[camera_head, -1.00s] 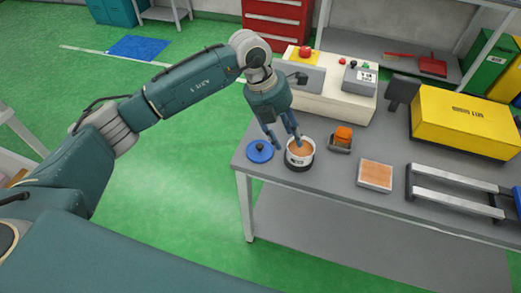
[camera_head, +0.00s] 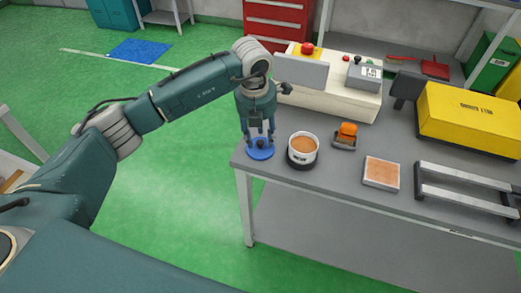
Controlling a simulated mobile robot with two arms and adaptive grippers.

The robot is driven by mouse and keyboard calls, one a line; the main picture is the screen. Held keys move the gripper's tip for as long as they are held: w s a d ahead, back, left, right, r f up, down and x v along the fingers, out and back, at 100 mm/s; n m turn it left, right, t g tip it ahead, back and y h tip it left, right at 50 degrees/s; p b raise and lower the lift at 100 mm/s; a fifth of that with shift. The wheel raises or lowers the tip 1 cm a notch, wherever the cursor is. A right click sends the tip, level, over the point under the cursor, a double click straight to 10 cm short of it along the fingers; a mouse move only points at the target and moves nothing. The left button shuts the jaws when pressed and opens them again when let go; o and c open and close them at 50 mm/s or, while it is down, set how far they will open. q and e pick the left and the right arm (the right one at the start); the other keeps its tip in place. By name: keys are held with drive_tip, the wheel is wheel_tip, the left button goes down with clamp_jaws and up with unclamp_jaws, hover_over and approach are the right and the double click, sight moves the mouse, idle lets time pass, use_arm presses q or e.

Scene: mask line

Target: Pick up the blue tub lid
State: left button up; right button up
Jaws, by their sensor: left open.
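The blue tub lid (camera_head: 261,154) lies flat on the grey table near its left corner, with a dark knob on top. My left gripper (camera_head: 260,140) points down directly over the lid, its fingers open on either side of the knob. Whether the fingers touch the lid cannot be told. The white tub (camera_head: 303,155), filled with an orange-brown substance, stands upright just right of the lid on a dark round base. My right gripper is out of view.
An orange item in a small holder (camera_head: 346,136), a flat orange-brown block (camera_head: 381,172) and a metal rail frame (camera_head: 465,192) stand to the right. A cream control box (camera_head: 330,95) is behind, and a yellow case (camera_head: 468,122) at the back right.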

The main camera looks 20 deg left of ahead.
use_arm(q)
drive_tip(key=shift+w+f+b, duration=0.2)
drive_tip(key=shift+f+b, duration=0.1)
drive_tip(key=shift+f, duration=0.75)
drive_tip(key=shift+r, duration=0.1)
drive_tip(key=c, duration=1)
